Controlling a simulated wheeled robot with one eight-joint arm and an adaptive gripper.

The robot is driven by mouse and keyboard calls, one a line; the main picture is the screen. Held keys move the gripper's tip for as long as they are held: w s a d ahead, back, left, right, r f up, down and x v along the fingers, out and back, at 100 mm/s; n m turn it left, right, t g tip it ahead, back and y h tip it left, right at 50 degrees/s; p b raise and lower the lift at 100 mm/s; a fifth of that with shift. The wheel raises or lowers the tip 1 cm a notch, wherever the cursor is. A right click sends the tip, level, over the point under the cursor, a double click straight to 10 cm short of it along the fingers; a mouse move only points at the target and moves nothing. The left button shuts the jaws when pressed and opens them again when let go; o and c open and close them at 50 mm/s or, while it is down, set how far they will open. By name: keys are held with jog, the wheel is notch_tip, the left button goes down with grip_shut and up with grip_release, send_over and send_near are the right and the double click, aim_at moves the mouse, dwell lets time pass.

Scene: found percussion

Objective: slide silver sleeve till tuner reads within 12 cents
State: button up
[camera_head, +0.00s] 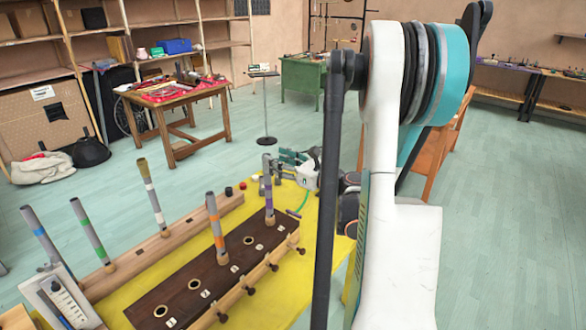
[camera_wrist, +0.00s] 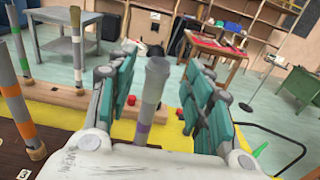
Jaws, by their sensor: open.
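A grey tube with a purple band (camera_head: 268,190) stands upright at the far end of the dark brown wooden base (camera_head: 215,270). In the wrist view this tube (camera_wrist: 153,90) stands between the two teal fingers of my gripper (camera_wrist: 157,98), with a gap on each side. My gripper (camera_head: 292,165) is open beside the tube's upper part in the head view. I cannot make out a separate silver sleeve edge on it. A white panel (camera_head: 50,297) at the lower left may be the tuner; its reading is not legible.
Other banded tubes stand nearby: orange (camera_head: 216,228), green (camera_head: 92,230), white (camera_head: 150,197). A wooden rail with dark pegs (camera_head: 255,276) runs along the base's near side. A yellow mat (camera_head: 290,290) lies underneath. Small red and black caps (camera_head: 236,187) lie behind.

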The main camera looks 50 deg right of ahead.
jog(key=shift+w+a+b, duration=0.2)
jog(key=shift+w+b, duration=0.15)
jog(key=shift+w, duration=2.35)
grip_shut()
jog(key=shift+f+b, duration=0.65)
jog(key=shift+c, duration=0.2)
grip_release()
jog(key=shift+s, duration=0.1)
